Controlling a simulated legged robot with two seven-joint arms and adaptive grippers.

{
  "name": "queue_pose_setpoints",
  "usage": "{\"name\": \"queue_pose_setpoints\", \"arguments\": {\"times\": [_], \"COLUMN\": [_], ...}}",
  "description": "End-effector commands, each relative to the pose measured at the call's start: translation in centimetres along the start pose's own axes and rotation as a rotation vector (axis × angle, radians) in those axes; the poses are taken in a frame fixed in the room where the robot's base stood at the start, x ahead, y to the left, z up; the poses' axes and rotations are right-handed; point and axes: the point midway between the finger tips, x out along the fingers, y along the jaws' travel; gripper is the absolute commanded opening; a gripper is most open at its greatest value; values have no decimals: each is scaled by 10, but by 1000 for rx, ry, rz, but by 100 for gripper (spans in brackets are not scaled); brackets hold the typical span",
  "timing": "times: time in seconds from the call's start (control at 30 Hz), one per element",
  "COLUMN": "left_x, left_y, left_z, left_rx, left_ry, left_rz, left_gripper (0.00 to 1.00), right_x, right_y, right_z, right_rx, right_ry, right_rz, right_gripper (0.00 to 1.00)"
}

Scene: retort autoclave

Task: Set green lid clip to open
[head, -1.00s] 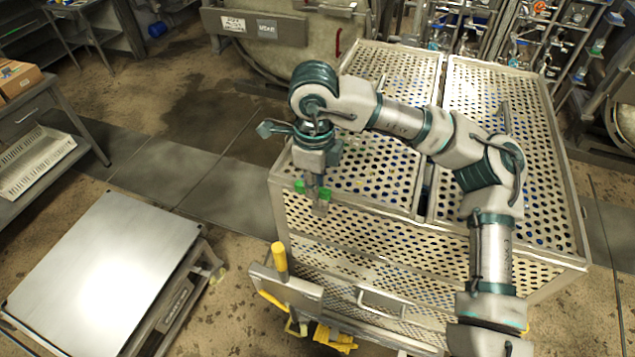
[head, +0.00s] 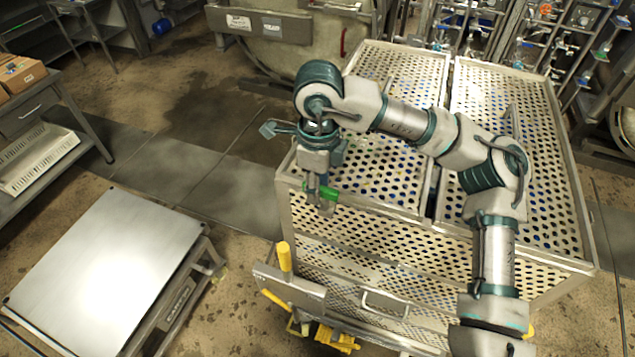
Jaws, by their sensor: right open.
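The green lid clip (head: 330,193) sits at the front left top edge of the perforated metal basket cart (head: 389,221). My right gripper (head: 321,203) points down at the clip, its fingers open and right beside it. The fingers hide part of the clip, and I cannot tell whether they touch it. The cart's perforated lid panels (head: 507,150) lie flat on top. My left gripper is not in view.
A cart handle with yellow grips (head: 284,257) stands at the front. A low metal platform trolley (head: 108,262) is on the left. A bench with boxes (head: 20,75) is at far left. The round autoclave door (head: 296,45) is behind. Floor between trolley and basket is clear.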

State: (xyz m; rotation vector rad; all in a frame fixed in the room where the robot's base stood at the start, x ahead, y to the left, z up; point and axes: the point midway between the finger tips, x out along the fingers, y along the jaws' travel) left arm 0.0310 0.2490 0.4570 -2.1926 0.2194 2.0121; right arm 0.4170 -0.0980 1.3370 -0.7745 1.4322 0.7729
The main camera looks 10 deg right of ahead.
Motion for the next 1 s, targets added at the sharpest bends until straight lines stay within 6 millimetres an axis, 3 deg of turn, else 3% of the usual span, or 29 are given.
{"name": "queue_pose_setpoints", "arguments": {"times": [0.17,0.5,0.7,1.0], "left_x": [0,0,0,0], "left_y": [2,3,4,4], "left_z": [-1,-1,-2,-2], "left_rx": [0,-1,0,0], "left_ry": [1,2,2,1], "left_rz": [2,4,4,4], "left_gripper": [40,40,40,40], "right_x": [-23,-96,-114,-116], "right_y": [-1,-1,-2,-2], "right_z": [2,5,6,6], "right_rx": [1,1,0,-2], "right_ry": [-2,0,2,3], "right_rz": [-1,-3,1,2], "right_gripper": [42,42,42,42]}}
